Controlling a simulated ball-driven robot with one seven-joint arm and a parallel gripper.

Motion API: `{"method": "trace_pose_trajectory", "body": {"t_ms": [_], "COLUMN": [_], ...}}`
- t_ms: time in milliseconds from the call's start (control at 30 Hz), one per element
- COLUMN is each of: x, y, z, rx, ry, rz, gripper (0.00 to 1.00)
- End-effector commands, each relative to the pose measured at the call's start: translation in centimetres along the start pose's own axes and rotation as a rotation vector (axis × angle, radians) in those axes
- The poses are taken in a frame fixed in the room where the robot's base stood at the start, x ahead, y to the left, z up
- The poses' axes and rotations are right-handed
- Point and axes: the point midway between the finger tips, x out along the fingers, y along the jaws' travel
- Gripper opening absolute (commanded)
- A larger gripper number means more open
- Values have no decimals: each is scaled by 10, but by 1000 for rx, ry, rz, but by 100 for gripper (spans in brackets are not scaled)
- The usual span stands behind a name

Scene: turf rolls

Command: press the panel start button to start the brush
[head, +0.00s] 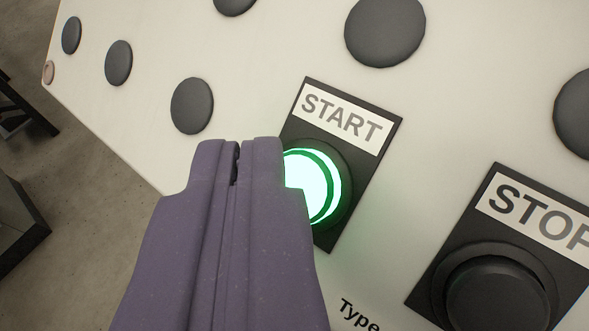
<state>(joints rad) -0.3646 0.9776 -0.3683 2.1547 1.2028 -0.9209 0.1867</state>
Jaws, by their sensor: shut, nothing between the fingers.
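The start button (326,187) glows bright green-white in a black plate labelled START (340,117). The plate sits on a white panel (420,120). My gripper (239,148) is purple, with its two fingers together and nothing between them. Its fingertips overlap the left part of the start button in the picture and hide it. I cannot tell whether they touch the button. No brush shows.
A black stop button (497,296) on a plate labelled STOP (535,212) is at the lower right. Several dark round knobs, one of them a knob (192,106) left of the START plate, dot the panel. Grey floor (90,190) and a dark box (18,225) lie left.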

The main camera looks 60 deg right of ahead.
Motion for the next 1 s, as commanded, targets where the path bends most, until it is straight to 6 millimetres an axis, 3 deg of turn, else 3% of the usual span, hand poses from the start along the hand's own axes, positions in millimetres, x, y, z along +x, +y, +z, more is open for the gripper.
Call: {"method": "trace_pose_trajectory", "body": {"t_ms": [1000], "x": [9], "y": [7], "z": [6], "rx": [0], "ry": [0], "rz": [1], "gripper": [0]}}
